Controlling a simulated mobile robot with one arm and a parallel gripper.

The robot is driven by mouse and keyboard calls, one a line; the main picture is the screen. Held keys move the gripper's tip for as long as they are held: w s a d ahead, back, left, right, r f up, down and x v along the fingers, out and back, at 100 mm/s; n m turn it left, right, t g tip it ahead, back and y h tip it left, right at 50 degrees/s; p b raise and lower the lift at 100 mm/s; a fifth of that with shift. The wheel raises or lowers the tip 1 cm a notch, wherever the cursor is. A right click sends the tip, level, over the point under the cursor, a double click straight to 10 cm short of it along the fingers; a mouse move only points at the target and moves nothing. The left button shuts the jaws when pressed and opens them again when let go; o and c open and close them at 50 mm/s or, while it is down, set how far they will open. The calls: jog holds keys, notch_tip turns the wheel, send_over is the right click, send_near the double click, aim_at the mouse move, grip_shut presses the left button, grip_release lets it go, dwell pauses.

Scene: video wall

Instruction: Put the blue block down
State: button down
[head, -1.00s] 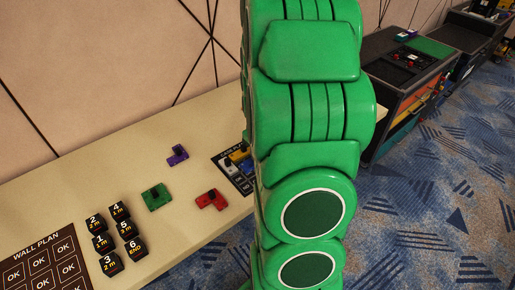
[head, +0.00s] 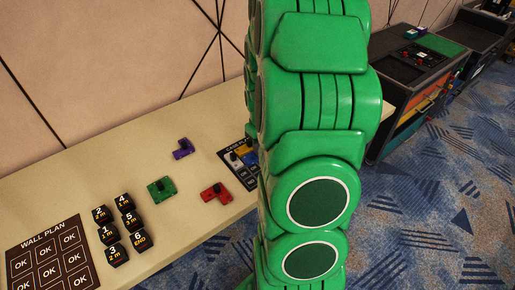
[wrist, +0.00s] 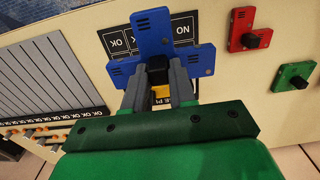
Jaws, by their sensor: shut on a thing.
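In the wrist view my gripper (wrist: 160,72) is shut on the dark knob of the blue block (wrist: 152,30), a flat T-like piece with its arms spread past both fingers. The block is over the dark case plan sheet (wrist: 184,27), covering much of it; I cannot tell whether it touches. A bit of a yellow block (wrist: 162,92) shows between my fingers. In the head view my green arm hides my gripper and part of the case plan sheet (head: 249,182).
On the beige table (head: 120,172) lie a red block (head: 215,192), a green block (head: 161,189) and a purple block (head: 183,148). Several black numbered cubes (head: 118,255) and the wall plan sheet (head: 48,258) are at left. A grey cabinet (head: 405,85) stands at right.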

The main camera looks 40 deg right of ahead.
jog(key=shift+w+d+f, duration=0.8)
jog(key=shift+w+f, duration=0.6)
jog(key=shift+w, duration=0.05)
jog(key=shift+w+d+f, duration=0.75)
jog(key=shift+w+f, duration=0.6)
jog(key=shift+w, duration=0.05)
jog(key=shift+w+d+f, duration=0.8)
jog(key=shift+w+f, duration=0.6)
jog(key=shift+w, duration=0.05)
jog(key=shift+f, duration=1.5)
jog(key=shift+f, duration=0.1)
jog(key=c, duration=0.9)
grip_release()
